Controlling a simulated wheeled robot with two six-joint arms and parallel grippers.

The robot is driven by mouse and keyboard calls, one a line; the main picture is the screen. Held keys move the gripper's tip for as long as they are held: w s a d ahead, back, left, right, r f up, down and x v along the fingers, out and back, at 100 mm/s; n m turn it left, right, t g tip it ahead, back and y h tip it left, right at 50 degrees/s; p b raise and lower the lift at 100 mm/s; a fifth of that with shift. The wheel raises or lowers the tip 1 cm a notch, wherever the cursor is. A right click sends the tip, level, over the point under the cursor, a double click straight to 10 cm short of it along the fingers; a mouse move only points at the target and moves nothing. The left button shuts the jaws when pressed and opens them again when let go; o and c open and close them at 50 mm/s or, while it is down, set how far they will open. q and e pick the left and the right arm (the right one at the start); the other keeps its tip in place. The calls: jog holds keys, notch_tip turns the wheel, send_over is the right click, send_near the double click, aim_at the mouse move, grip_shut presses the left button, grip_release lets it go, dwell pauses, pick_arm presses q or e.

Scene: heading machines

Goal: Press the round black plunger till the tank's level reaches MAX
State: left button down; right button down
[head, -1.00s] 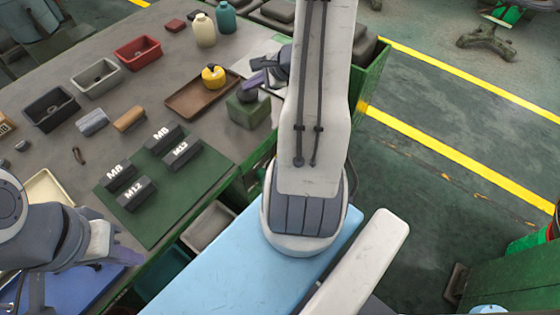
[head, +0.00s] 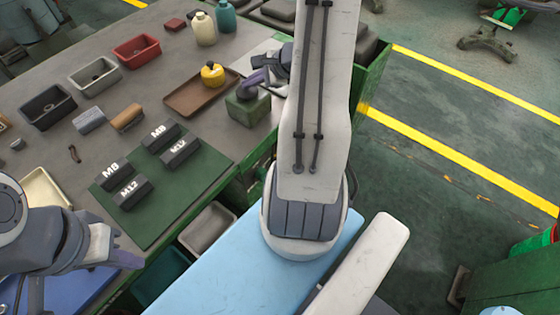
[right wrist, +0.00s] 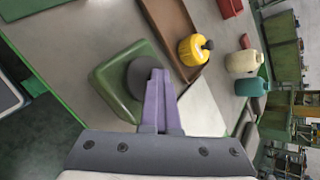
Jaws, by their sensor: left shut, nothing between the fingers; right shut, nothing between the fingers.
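The tank is a green block-like body (head: 247,111) near the table's right edge in the head view. Its round black plunger (right wrist: 128,75) shows on top in the right wrist view, partly covered by my fingers. My right gripper (right wrist: 156,76) is shut and empty, its purple fingertips over the plunger's edge; I cannot tell whether they touch it. In the head view the right gripper (head: 247,86) is just above the tank. No level scale or MAX mark can be made out. My left gripper (head: 138,262) is shut and empty at the lower left, far from the tank.
A brown tray (head: 201,93) with a yellow container (head: 212,75) stands beside the tank. Cream (head: 203,29) and teal (head: 226,17) bottles stand further back. Black labelled blocks (head: 132,192) lie on a green mat (head: 190,196). Red, grey and black bins line the left.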

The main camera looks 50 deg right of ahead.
aim_at(252, 91)
jog(key=shift+s+a+f+g, duration=0.1)
jog(key=shift+s+f+g, duration=0.15)
jog(key=shift+f, duration=0.3)
jog(key=shift+s+a+f+g, duration=0.15)
jog(key=shift+s+f, duration=0.15)
jog(key=shift+f, duration=0.25)
jog(key=shift+w+d+r+p, duration=0.1)
jog(key=shift+d+r+p, duration=0.05)
jog(key=shift+r+p, duration=0.65)
notch_tip(252, 91, up, 4)
jog(key=shift+d+f+p, duration=0.1)
jog(key=shift+d+p, duration=0.05)
jog(key=shift+p, duration=1.05)
jog(key=shift+r, duration=0.45)
jog(key=shift+w, duration=0.2)
